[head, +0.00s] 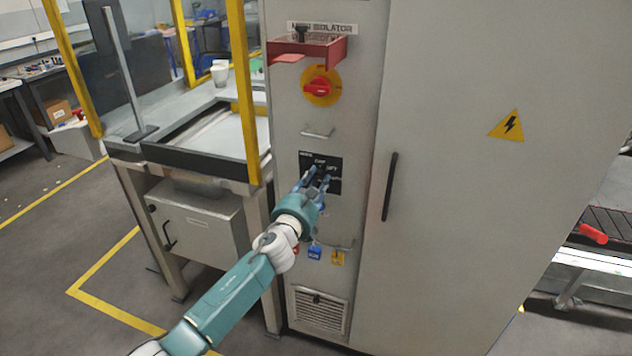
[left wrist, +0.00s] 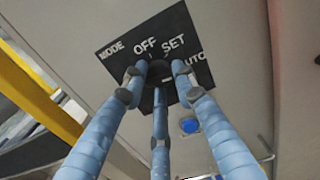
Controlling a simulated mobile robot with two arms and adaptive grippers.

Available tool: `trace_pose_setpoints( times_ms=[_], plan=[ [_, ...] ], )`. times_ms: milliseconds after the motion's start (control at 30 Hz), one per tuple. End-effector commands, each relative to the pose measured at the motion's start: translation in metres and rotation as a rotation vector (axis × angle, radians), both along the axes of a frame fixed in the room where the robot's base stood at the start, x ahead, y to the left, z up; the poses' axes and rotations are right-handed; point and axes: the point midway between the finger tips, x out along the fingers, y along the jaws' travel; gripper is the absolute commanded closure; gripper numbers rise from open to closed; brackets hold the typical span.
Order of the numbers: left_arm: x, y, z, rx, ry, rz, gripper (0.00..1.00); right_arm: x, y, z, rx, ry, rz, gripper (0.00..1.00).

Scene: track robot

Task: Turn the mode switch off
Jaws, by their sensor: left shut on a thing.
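The mode switch is a dark knob (left wrist: 158,70) on a black plate (head: 335,165) on the grey cabinet front. In the left wrist view the plate (left wrist: 118,52) reads MODE, OFF, SET and AUTO. My left gripper (head: 318,179) reaches the plate from below. In the left wrist view its three blue fingers (left wrist: 160,80) are closed around the knob. The fingers hide much of the knob, and I cannot tell which label it points to. My right gripper is not in view.
Above is a red rotary isolator switch (head: 319,89) on a yellow disc, under a red shelf (head: 310,50). Below hang a blue padlock (head: 315,252) and a yellow padlock (head: 338,258). A door handle (head: 390,187) is to the right. A yellow-posted guard (head: 243,90) stands left.

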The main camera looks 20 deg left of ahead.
Motion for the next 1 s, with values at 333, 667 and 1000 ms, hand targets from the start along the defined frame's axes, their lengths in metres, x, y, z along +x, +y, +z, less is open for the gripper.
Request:
trace_pose_setpoints(
  times_ms=[333, 667, 1000],
  plan=[
    [-0.0002, -0.0008, -0.0013, -0.259, 0.010, 0.000, 0.99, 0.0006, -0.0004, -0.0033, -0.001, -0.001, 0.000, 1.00],
    [-0.0002, -0.0015, -0.0011, -0.575, 0.020, 0.000, 0.99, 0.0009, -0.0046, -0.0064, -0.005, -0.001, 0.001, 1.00],
    [-0.0004, -0.0021, -0.0004, -0.897, 0.031, -0.001, 0.99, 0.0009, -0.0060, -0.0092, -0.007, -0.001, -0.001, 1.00]
  ],
)
